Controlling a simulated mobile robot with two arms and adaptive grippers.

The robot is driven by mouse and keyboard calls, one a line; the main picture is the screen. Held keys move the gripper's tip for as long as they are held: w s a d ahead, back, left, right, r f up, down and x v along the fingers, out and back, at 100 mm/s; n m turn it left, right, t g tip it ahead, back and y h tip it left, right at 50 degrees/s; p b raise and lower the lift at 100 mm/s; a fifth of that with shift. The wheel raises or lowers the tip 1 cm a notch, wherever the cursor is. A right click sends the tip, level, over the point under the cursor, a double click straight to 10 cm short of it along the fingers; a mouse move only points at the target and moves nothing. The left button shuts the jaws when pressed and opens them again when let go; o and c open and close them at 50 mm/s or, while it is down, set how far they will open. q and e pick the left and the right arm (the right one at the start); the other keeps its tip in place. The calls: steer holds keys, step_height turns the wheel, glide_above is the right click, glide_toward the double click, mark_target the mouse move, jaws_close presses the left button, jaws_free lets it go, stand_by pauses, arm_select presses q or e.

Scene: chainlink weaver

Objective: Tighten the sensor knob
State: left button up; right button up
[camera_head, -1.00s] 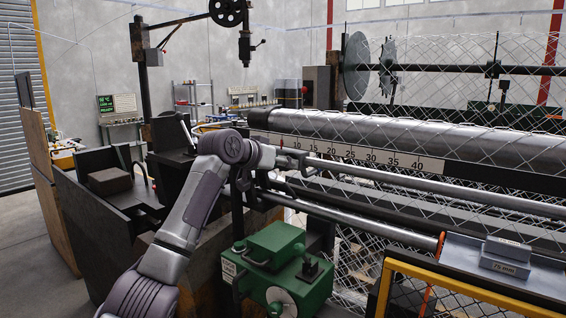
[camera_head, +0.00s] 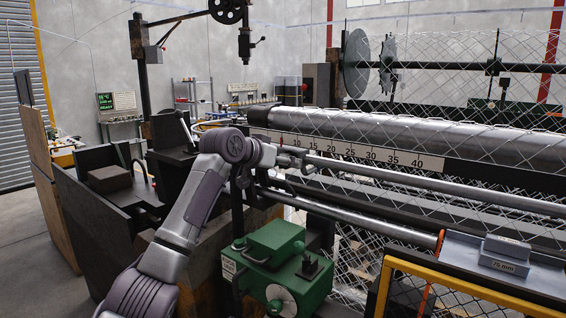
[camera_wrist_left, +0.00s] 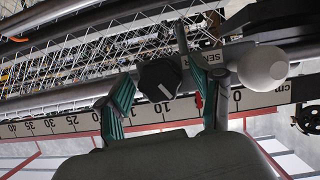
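The sensor knob (camera_wrist_left: 160,80) is a dark, faceted knob with a white line across its face, in the middle of the left wrist view. My left gripper (camera_wrist_left: 156,52) has its two green-padded fingers on either side of the knob. The fingers look spread, with a small gap on the left; contact on the right is unclear. Beside the right finger is a pale grey rounded knob (camera_wrist_left: 263,68). A label partly hidden by the finger starts "SEN". In the head view my left gripper (camera_head: 292,162) is at the rail by the ruler's low end and hides the sensor knob. My right gripper is not in view.
A white centimetre ruler (camera_head: 345,150) runs along the machine under a steel roller (camera_head: 400,138). Chain-link mesh hangs around it. A yellow-framed guard (camera_head: 470,284) and grey blocks (camera_head: 505,250) are at lower right.

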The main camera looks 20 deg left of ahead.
arm_select(q)
steer(key=v, duration=1.2)
